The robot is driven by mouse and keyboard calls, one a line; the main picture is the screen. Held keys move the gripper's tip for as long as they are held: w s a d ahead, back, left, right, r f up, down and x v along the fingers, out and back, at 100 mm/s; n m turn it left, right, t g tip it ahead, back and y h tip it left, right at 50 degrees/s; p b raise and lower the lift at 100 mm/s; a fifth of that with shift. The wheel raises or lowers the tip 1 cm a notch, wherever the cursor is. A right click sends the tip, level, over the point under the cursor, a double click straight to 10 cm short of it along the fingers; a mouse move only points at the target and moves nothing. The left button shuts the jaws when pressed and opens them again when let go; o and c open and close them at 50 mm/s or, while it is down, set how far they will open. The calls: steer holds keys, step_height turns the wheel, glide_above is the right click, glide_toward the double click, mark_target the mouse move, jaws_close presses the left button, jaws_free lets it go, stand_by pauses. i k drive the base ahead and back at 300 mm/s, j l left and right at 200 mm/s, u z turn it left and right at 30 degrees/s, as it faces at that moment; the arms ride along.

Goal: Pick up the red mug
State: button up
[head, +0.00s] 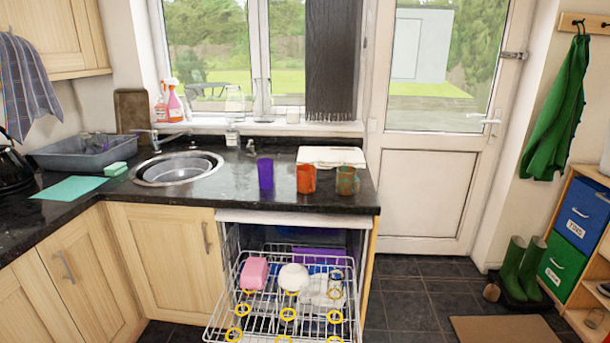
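A red-orange mug (306,179) stands upright on the dark granite counter (225,200), near its front edge and right of the sink. A purple cup (265,174) stands to its left, with a gap between them. A green and orange patterned mug (347,181) stands close to its right. My gripper is not in view.
An open dishwasher rack (262,307) with dishes juts out below the mugs. A white board (331,156) lies behind them. The round sink (178,168) is to the left. Dark floor tiles (400,300) are clear at right, before green boots (523,268).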

mark_target(306, 173)
steer(key=i+l+u, duration=0.2)
steer(key=i+l, duration=0.6)
steer(key=i+l+u, duration=0.2)
steer(key=i+l, duration=0.65)
steer(key=l, duration=0.1)
